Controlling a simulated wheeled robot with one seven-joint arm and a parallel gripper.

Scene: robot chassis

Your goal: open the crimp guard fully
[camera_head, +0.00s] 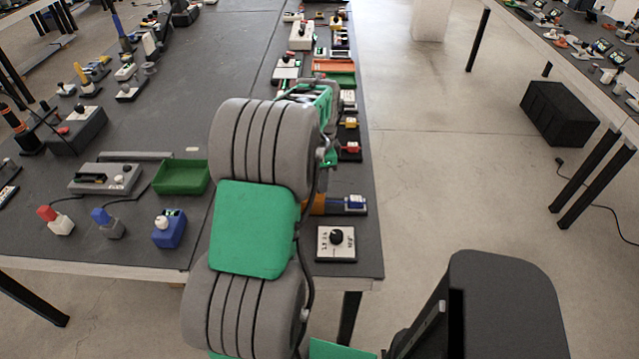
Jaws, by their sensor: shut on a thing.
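My gripper (326,112) shows as green and grey parts beyond my large grey arm links, over the right side of the long dark table. It is shut on what appears to be the crimp guard, but the fingertips and the held part are too small and covered to make out clearly. I cannot tell how far the guard is open. Nearer me, an orange and blue device (350,203) sits at the table's right edge, its left part hidden behind my arm.
A white box with a black knob (336,242) stands at the table's near right corner. A green tray (182,177) and a grey device (105,178) lie to the left. Several small devices line the right edge. The aisle floor (430,190) on the right is clear.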

